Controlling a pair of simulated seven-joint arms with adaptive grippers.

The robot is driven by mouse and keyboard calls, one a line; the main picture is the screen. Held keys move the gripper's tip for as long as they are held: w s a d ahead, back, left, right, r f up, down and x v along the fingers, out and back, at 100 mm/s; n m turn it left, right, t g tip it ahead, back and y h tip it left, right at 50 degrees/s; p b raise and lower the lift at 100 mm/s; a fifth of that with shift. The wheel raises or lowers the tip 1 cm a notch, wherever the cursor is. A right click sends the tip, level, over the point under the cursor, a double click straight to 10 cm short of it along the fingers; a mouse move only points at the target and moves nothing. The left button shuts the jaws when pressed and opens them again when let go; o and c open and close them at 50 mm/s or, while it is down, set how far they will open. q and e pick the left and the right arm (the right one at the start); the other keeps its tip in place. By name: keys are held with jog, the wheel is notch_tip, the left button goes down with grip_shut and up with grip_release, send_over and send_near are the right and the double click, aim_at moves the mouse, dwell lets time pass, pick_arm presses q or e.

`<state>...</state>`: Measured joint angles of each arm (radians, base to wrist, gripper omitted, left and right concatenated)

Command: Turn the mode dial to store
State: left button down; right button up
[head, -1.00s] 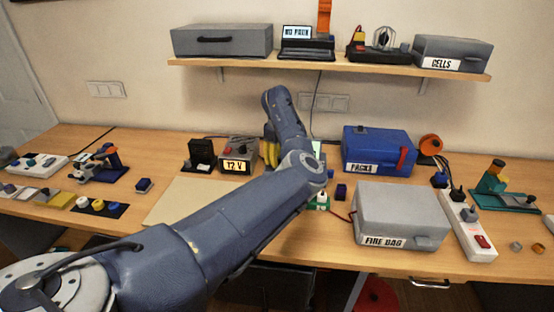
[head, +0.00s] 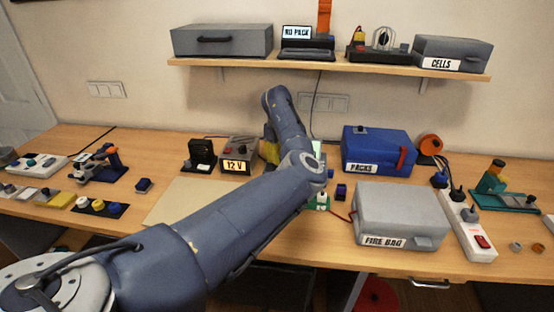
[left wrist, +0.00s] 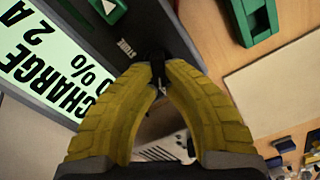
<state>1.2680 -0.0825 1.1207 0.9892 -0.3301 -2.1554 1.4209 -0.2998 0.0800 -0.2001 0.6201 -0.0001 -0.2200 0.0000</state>
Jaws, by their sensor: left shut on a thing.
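The mode dial (left wrist: 157,57) is a small dark knob on a grey device in the left wrist view. My left gripper (left wrist: 158,82) has its yellow fingertips closed on the dial, which is mostly hidden between them. The word STORE (left wrist: 125,47) is printed on the panel just left of the dial. A lit pale green screen (left wrist: 55,60) on the same device reads CHARGE 2 A and a percent figure. In the head view my left gripper (head: 270,151) is mostly behind my own arm, which also covers most of the device. My right gripper is in neither view.
A 12 V supply (head: 238,153) stands left of my left gripper. A blue PACKS box (head: 378,150) and a grey FIRE BAG box (head: 400,214) stand to the right. A pale mat (head: 185,203) lies on the bench, with clear surface on it.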

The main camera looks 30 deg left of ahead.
pick_arm(q)
jog(key=shift+m, duration=0.3)
jog(key=m, duration=0.4)
jog(key=shift+w+d+m, duration=0.1)
jog(key=shift+w+m, duration=0.1)
jog(key=shift+m, duration=0.2)
jog(key=m, duration=0.6)
jog(key=shift+w+d, duration=0.25)
jog(key=m, duration=0.6)
jog(key=shift+d+f+m, duration=0.1)
jog(key=shift+d+m, duration=0.2)
jog(key=shift+m, duration=0.1)
jog(key=m, duration=0.5)
jog(key=shift+s+d, duration=0.1)
jog(key=shift+d, duration=0.15)
jog(key=shift+m, duration=0.5)
jog(key=c, duration=1.4)
grip_release()
jog(key=shift+c, duration=0.2)
